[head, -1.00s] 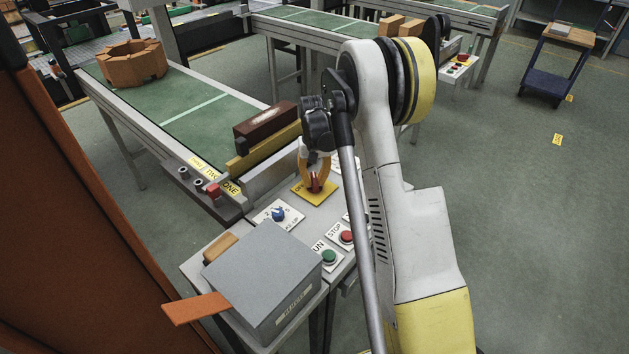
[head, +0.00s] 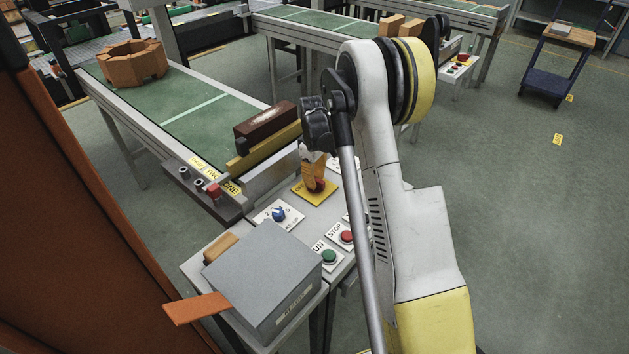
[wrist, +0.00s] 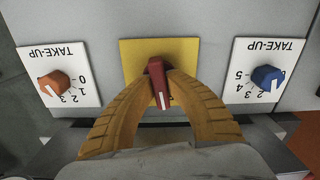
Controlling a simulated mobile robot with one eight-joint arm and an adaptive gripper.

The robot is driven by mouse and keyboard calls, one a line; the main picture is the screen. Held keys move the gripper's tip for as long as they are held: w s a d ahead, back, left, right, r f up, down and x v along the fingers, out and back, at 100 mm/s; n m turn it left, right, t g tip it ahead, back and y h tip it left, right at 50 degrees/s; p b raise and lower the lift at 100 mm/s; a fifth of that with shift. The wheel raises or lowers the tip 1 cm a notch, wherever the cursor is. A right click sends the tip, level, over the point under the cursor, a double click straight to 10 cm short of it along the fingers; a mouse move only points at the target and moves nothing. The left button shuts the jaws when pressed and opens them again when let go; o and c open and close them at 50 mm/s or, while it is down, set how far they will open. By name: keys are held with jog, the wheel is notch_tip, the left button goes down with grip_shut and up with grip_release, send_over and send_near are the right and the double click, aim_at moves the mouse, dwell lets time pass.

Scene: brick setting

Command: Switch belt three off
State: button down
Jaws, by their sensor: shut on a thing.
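A red rotary switch handle with a white line (wrist: 158,84) sits on a yellow plate (wrist: 190,52) in the wrist view. My gripper (wrist: 160,82) has its two orange fingers closed around the handle, one on each side. The handle's white line points toward the bottom of the wrist picture, slightly to the right. In the head view my gripper (head: 316,180) stands over the yellow plate (head: 316,198), and the red handle (head: 319,186) shows at the fingertips. The plate's lettering is mostly hidden.
A blue take-up knob (wrist: 267,76) and an orange one (wrist: 54,84) flank the plate. A green RUN button (head: 329,256), a red STOP button (head: 347,236) and a grey box (head: 262,280) are near. A brown block (head: 265,124) lies at the belt's end.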

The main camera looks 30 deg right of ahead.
jog(key=n, duration=0.7)
dwell(0.6)
jog(key=c, duration=1.4)
grip_release()
notch_tip(320, 180, up, 12)
